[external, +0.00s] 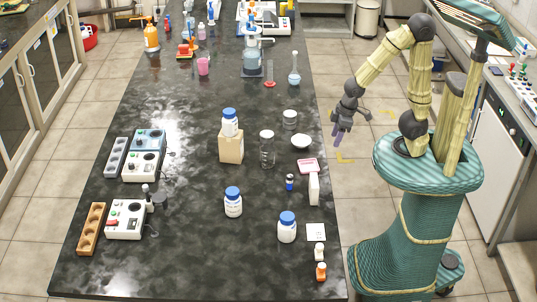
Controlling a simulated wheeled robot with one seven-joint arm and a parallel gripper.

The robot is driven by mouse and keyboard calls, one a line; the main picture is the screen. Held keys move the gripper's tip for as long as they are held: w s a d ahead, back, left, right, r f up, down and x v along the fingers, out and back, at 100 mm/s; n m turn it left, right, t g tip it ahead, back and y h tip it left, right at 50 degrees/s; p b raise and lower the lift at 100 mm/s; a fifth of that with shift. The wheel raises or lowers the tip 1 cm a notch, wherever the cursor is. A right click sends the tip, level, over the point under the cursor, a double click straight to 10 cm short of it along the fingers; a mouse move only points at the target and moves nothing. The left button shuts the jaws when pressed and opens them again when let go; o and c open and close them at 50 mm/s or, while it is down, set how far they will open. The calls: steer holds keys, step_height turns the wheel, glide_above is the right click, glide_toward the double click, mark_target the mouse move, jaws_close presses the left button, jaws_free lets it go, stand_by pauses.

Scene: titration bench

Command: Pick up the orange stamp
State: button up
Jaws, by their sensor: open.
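A small orange object with a pale top (321,272), which looks like the orange stamp, stands near the front right corner of the dark bench. A similar pale one (319,252) stands just behind it. My gripper (337,134) hangs beyond the bench's right edge, pointing down. It is open, with nothing seen between its fingers. It is well apart from the orange object, farther back and higher. The fingers are small in this view.
White bottles with blue caps (287,228) (233,203) stand left of the orange object. A white square (316,232), a white box (314,188) and a pink pad (307,166) line the right edge. The dark bench (190,250) is clear at front centre.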

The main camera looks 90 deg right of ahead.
steer(key=w+v, duration=0.1)
steer(key=v, duration=0.3)
steer(key=w+a+n+t+y+b, duration=0.15)
steer(key=w+a, duration=0.25)
steer(key=a, duration=0.4)
steer(key=w+a+n+t+y, duration=0.1)
steer(key=w+a+t+y, duration=0.2)
steer(key=a, duration=0.5)
steer(key=a+t+y+b, duration=0.1)
steer(key=a+t, duration=0.3)
steer(key=a, duration=1.4)
steer(key=s+a+n+t+y+b, duration=0.2)
steer(key=s+a+t, duration=0.55)
steer(key=s, duration=0.65)
step_height(320, 180, down, 17)
steer(key=a+g, duration=0.1)
steer(key=g, duration=0.1)
steer(key=shift+a+h+p, duration=0.3)
steer(key=shift+h, duration=0.05)
steer(key=shift+w+r, duration=0.1)
